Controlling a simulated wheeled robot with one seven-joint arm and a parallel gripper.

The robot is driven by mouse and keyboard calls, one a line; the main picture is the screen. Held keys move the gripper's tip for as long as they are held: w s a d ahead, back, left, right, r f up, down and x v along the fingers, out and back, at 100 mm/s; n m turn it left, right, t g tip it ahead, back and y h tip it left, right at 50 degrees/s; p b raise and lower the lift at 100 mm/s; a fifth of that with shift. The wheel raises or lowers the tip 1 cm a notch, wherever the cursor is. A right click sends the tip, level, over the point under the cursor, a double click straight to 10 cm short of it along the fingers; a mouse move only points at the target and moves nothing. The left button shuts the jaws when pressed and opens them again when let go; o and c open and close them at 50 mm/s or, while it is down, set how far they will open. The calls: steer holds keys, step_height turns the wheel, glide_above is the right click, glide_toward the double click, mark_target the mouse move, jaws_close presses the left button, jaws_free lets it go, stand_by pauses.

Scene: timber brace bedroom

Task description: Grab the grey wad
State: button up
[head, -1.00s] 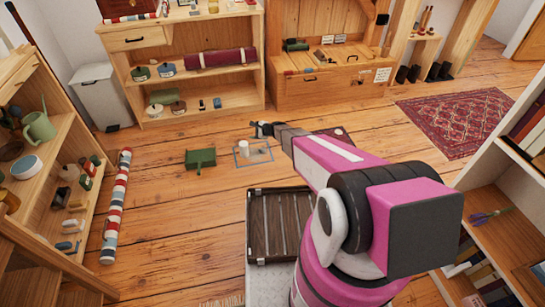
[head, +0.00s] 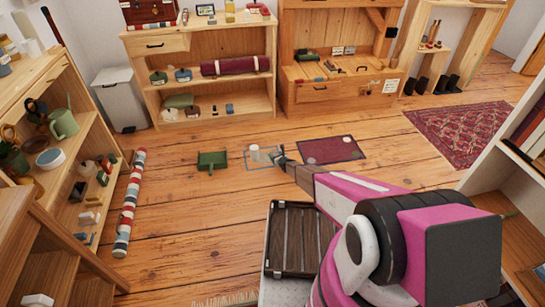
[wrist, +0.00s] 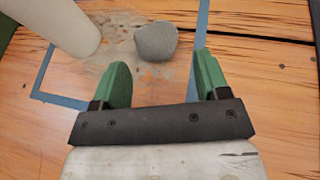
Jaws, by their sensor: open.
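The grey wad (wrist: 156,41) is a small rounded lump on the wooden floor, inside a blue outlined area (wrist: 62,101). In the wrist view my gripper (wrist: 160,76) is open, its two green fingers apart with nothing between them. The wad lies just beyond the fingertips, roughly centred on the gap. In the head view my gripper (head: 279,154) is low over the right side of the blue outline (head: 249,167); I cannot make out the wad there.
A white cylinder (wrist: 50,25) stands left of the wad; it also shows in the head view (head: 254,148). A green dustpan-like object (head: 211,160) lies left of the outline and a dark red mat (head: 335,149) right of it. Shelves (head: 205,105) stand behind.

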mark_target(273, 154)
steer(key=x, duration=0.6)
steer(key=shift+w+a, duration=0.25)
steer(key=shift+a, duration=0.1)
steer(key=shift+r, duration=0.1)
steer(key=c, duration=0.7)
